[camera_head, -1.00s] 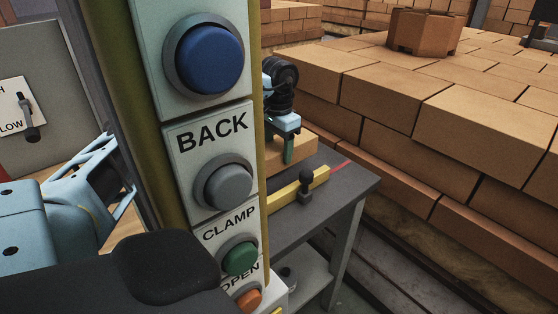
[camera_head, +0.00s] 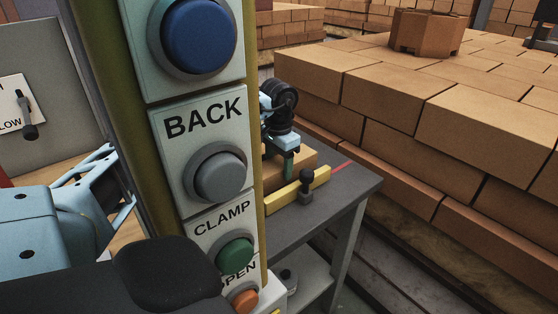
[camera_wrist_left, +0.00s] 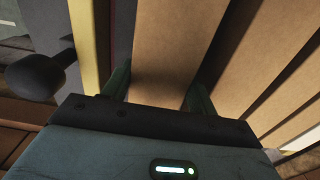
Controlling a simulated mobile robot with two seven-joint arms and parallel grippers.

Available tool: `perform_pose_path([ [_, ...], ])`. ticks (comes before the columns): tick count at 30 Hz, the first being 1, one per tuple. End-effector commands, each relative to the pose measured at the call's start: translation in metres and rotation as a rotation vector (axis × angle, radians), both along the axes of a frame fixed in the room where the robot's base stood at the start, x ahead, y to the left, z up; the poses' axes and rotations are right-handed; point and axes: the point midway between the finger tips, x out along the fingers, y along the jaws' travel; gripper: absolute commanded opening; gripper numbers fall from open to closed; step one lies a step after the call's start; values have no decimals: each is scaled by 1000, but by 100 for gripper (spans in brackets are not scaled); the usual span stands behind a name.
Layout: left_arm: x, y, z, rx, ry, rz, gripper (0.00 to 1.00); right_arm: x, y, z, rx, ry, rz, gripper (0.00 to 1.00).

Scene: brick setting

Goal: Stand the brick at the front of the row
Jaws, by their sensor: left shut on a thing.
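My left gripper (camera_head: 282,165) is at the small dark table (camera_head: 325,208), partly hidden behind the button post. It is shut on a tan brick (camera_head: 303,159), which also shows between the two green fingers in the left wrist view (camera_wrist_left: 178,40). The brick is close behind a yellow bar (camera_head: 300,190) with a black knob (camera_head: 306,182). In the left wrist view, more tan bricks stand side by side in a row (camera_wrist_left: 255,60) to the right of the held one. Whether the held brick touches the table is hidden. My right gripper is not in view.
The post with blue, BACK, CLAMP and OPEN buttons (camera_head: 205,120) blocks much of the head view. A large brick stack (camera_head: 420,120) stands right of the table. A red line (camera_head: 344,166) marks the table top. A grey panel with a lever (camera_head: 27,115) is at far left.

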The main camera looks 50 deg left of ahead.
Motion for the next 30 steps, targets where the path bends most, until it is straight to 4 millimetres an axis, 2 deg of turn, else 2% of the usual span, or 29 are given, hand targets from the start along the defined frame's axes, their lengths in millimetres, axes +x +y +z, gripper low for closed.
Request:
perform_pose_path([
  [4, 0, 0, -3, 0, -2, 0, 15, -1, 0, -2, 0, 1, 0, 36],
  [5, 0, 0, -3, 0, 0, 0, 62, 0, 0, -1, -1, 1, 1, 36],
  [6, 0, 0, -3, 0, 0, 0, 67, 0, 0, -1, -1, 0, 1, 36],
  [17, 0, 0, 2, 0, -1, 0, 67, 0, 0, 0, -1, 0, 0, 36],
  [20, 0, 0, 14, 1, -2, 0, 67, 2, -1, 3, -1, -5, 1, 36],
  [30, 1, 0, 80, 1, -5, 0, 67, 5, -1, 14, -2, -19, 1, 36],
])
